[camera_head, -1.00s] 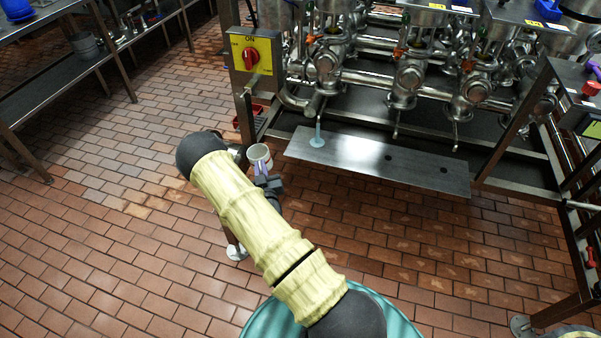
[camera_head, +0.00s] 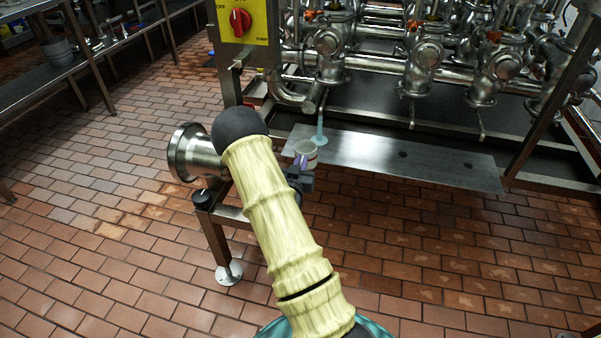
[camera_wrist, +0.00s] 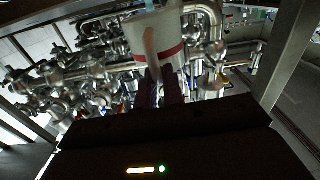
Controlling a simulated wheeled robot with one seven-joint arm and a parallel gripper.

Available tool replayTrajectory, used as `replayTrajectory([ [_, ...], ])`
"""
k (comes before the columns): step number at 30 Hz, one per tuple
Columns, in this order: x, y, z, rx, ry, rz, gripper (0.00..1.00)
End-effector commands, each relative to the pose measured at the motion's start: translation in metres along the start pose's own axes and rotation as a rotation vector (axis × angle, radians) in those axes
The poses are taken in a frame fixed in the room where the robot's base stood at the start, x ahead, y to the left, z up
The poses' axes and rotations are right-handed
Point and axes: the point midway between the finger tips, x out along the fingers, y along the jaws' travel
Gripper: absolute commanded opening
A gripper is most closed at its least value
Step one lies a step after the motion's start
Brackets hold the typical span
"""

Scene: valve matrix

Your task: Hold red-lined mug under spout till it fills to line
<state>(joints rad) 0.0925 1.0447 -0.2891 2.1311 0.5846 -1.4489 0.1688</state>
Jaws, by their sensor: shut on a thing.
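My gripper (camera_head: 299,173) is shut on the mug (camera_head: 306,155) and holds it just in front of the metal shelf's left part. The wrist view shows the white mug (camera_wrist: 150,32) with a red band low on its side, between my gripper's fingers (camera_wrist: 160,88). Its inside level cannot be seen. My arm hides part of the view left of the mug.
The metal shelf (camera_head: 430,165) has dark holes and is otherwise clear. Valves and pipes (camera_head: 425,55) stand above it. A yellow panel with a red knob (camera_head: 240,20) is at upper left. A steel frame post (camera_head: 215,240) stands beside my arm.

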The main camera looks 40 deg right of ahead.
Motion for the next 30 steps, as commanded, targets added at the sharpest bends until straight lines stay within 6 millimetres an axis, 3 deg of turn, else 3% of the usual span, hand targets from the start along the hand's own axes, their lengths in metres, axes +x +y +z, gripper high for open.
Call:
replayTrajectory([
  [2,0.003,0.008,0.010,0.007,-0.003,0.022,0.00],
  [19,0.010,0.015,0.008,0.009,-0.005,0.038,0.00],
  [30,0.036,0.015,0.009,0.009,-0.004,0.036,0.00],
])
